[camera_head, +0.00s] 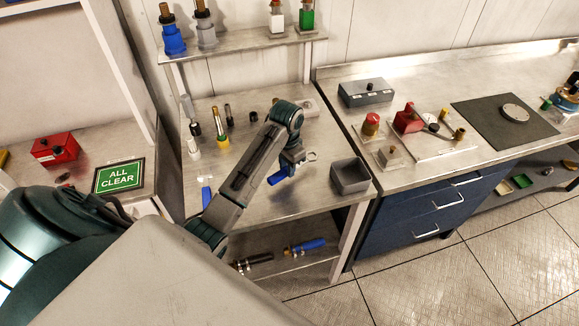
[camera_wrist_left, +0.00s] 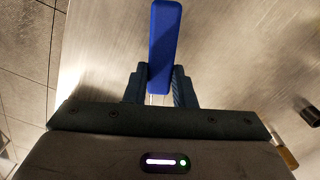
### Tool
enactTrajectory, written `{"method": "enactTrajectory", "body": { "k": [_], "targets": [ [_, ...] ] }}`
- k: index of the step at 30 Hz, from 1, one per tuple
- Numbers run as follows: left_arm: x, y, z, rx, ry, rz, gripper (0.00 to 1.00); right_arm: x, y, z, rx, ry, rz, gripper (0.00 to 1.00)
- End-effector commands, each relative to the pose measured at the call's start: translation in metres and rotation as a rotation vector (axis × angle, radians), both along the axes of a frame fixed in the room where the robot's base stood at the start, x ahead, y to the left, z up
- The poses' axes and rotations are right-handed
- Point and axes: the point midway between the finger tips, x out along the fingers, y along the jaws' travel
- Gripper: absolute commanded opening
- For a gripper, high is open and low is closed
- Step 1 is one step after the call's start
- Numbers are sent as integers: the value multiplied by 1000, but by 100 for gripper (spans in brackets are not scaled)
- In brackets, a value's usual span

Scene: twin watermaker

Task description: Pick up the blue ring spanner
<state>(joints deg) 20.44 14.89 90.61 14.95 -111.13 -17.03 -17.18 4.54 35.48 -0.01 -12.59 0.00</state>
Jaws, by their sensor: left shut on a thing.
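The blue ring spanner shows in the head view as a blue handle (camera_head: 277,178) on the near side of my left gripper, with a pale metal ring end on its far right side. My left gripper (camera_head: 291,163) is over the middle bench and is shut on the spanner. In the left wrist view the blue handle (camera_wrist_left: 165,40) stands between the two fingers of the left gripper (camera_wrist_left: 160,82) and reaches out past them. I cannot tell how far the spanner is above the bench top. The right gripper is in neither view.
A grey open box (camera_head: 350,177) stands on the bench (camera_head: 325,200) right of the gripper. Several small bottles and fittings stand at the back left. A blue item (camera_head: 207,194) lies beside my arm. Drawers and a worktop (camera_head: 430,85) are to the right.

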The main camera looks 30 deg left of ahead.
Motion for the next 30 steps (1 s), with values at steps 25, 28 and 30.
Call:
{"method": "enactTrajectory", "body": {
  "k": [25, 28, 30],
  "targets": [
    [-122, -42, 14, 0, -2, 0, 0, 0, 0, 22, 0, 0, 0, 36],
    [-122, -42, 14, 0, -2, 0, 0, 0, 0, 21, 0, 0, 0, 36],
    [-122, -42, 14, 0, -2, 0, 21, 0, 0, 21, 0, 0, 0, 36]
  ]
}}
